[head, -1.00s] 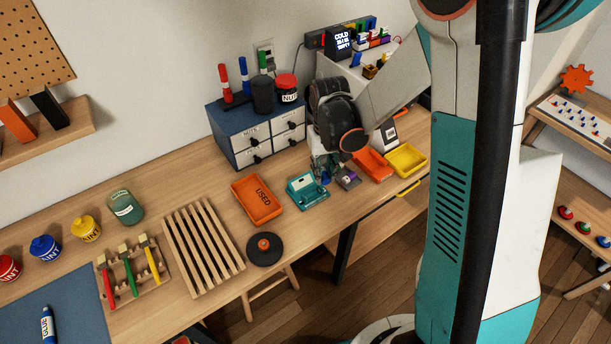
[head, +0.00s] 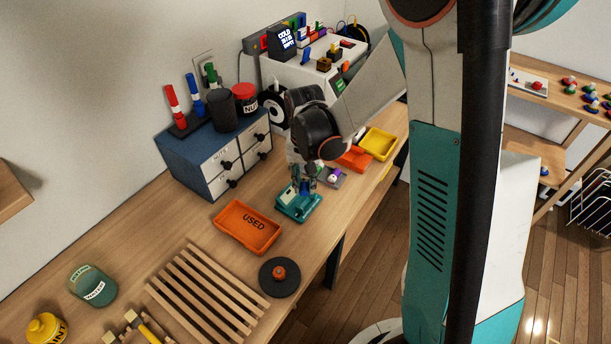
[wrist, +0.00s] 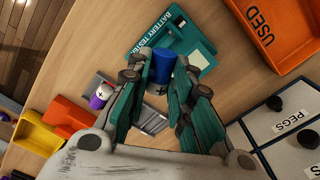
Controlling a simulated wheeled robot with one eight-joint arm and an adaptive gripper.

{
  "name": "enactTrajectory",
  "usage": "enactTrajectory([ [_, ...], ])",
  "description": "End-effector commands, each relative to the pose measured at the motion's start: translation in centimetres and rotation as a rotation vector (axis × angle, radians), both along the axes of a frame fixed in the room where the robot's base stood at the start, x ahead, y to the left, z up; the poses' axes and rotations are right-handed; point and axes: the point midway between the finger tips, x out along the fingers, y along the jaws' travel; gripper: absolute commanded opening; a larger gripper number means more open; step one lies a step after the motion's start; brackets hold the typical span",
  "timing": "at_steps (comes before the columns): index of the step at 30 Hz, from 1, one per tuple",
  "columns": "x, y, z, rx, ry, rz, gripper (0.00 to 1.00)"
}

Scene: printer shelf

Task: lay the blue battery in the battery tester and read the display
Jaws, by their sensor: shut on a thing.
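My gripper (head: 305,184) is shut on the blue battery (wrist: 162,69), which sits between the two fingers in the wrist view. A pale end of the battery with a plus mark faces the camera there. The teal battery tester (head: 297,205) is on the bench right below my gripper in the head view. In the wrist view the tester (wrist: 178,24) shows its label and a pale display panel (wrist: 202,58), on which I can read no value. The battery seems to be above or at the tester's edge; I cannot tell whether they touch.
A grey holder with a purple battery (wrist: 99,96) stands beside the tester. The orange USED tray (head: 246,228) lies left of it; another orange tray (head: 354,159) and a yellow tray (head: 380,144) lie to the right. A drawer cabinet (head: 215,160) stands behind.

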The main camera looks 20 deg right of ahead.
Motion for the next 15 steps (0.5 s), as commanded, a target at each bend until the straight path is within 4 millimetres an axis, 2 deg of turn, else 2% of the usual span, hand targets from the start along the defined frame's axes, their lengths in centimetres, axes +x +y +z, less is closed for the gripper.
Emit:
enactTrajectory([
  [3,-0.6,0.0,0.7,-0.001,0.0,-0.208,0.0],
  [7,-1.1,0.0,1.7,-0.001,0.001,-0.39,0.0],
  [15,-1.4,0.0,2.2,-0.001,0.001,-0.527,0.0],
])
